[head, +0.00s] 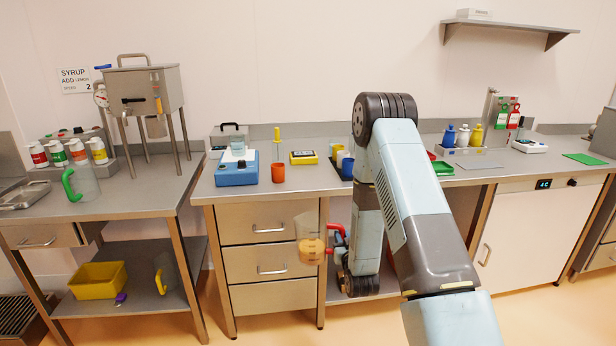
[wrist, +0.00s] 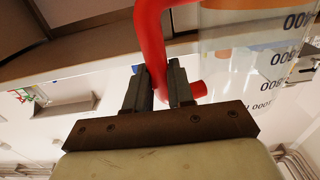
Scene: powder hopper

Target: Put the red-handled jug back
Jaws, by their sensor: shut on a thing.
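The red-handled jug (head: 309,243) is a clear jug with orange contents in its lower part. It is in the air in front of the middle drawer unit and looks roughly upright in the head view. My gripper (head: 336,252) is shut on its red handle, at the jug's right side. In the wrist view the red handle (wrist: 150,45) passes between the two fingers of my gripper (wrist: 160,88). The jug's clear, marked wall (wrist: 245,50) shows at the upper right there. My arm hides part of the counter and the space behind it.
A green-handled jug (head: 83,183) stands on the left table near the steel hopper (head: 145,88). A blue scale (head: 237,172) and orange cup (head: 278,173) stand on the middle counter.

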